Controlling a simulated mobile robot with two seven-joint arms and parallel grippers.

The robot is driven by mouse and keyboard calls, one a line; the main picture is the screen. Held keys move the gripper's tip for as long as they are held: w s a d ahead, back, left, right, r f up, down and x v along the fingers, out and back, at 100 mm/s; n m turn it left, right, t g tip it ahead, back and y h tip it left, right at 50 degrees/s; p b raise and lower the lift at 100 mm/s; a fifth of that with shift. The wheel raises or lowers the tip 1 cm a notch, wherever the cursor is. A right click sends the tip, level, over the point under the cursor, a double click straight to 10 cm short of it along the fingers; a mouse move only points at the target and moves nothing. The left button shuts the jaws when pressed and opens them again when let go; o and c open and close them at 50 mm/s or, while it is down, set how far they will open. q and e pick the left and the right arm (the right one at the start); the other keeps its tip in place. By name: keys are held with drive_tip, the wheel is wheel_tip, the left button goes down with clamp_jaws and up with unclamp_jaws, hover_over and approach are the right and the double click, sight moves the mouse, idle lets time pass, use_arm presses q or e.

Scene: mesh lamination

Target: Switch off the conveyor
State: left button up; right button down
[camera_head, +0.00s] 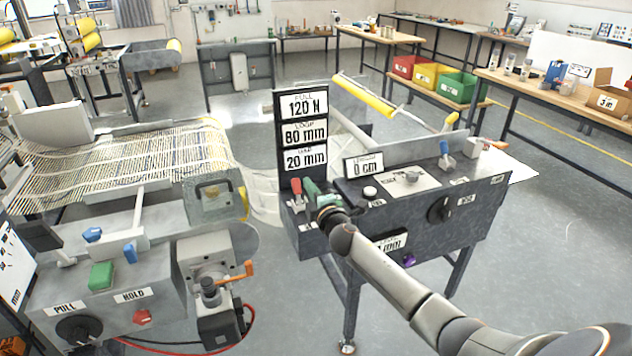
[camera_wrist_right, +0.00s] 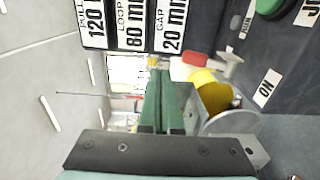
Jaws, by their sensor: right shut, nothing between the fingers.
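A dark control console (camera_head: 410,215) stands in the middle of the head view, with a lever with a red grip (camera_head: 296,187) at its left end. My right gripper (camera_head: 313,190) is at that left end, just right of the red grip, with its green fingers together and empty. In the right wrist view the fingers (camera_wrist_right: 160,95) point toward the red grip (camera_wrist_right: 194,61); a yellow part (camera_wrist_right: 206,84) and an "ON" label (camera_wrist_right: 267,88) are beside it. I cannot tell whether the fingers touch the lever. My left gripper is out of view.
A sign (camera_head: 304,130) reading 120 N, 80 mm and 20 mm rises behind the lever. A black knob (camera_head: 440,209) and a blue-handled lever (camera_head: 445,152) are farther right. A mesh-covered machine (camera_head: 120,160) with a green button (camera_head: 101,275) stands at left.

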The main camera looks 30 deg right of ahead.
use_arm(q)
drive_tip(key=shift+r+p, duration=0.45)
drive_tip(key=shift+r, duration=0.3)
use_arm(e)
drive_tip(key=s+r, duration=0.1)
drive_tip(key=s, duration=0.2)
drive_tip(key=s+a+r, duration=0.1)
drive_tip(key=shift+s+a+r, duration=0.1)
drive_tip(key=shift+s+r, duration=0.1)
drive_tip(key=shift+r, duration=0.15)
drive_tip(key=shift+f, duration=0.1)
